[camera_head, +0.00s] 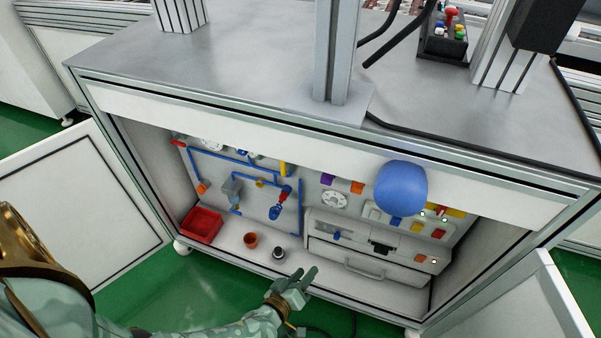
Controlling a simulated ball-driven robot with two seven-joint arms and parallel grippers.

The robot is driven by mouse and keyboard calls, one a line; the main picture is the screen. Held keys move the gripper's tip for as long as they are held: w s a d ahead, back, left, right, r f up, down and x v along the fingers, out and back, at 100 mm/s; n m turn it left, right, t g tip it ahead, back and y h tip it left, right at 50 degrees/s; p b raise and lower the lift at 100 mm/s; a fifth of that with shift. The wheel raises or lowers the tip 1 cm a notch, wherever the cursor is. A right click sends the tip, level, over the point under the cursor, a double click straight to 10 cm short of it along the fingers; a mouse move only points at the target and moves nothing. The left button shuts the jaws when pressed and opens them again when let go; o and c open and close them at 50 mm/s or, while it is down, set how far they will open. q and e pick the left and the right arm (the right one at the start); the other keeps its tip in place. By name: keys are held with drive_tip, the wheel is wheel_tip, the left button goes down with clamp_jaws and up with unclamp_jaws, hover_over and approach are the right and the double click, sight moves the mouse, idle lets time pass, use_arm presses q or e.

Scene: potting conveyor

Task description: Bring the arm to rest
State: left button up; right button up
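My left arm (205,333), in a pale camouflage pattern, comes in from the lower left. Its gripper (303,273) is in front of the cabinet's lower opening, near the front edge of the cabinet floor. Its two fingers look slightly apart, and I see nothing between them. A small dark-and-light round object (279,253) stands on the cabinet floor just beyond the gripper, apart from it in the picture. My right gripper is not in view.
The grey-topped cabinet (230,60) has open doors (70,205) at both sides. Inside are a red bin (202,224), an orange pot (251,240), blue pipes and a drawer with a handle (365,268). A rounded blue object (401,188) overlaps the cabinet's front edge. Green floor (150,290) lies below.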

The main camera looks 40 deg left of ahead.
use_arm(q)
drive_tip(key=shift+s, duration=0.2)
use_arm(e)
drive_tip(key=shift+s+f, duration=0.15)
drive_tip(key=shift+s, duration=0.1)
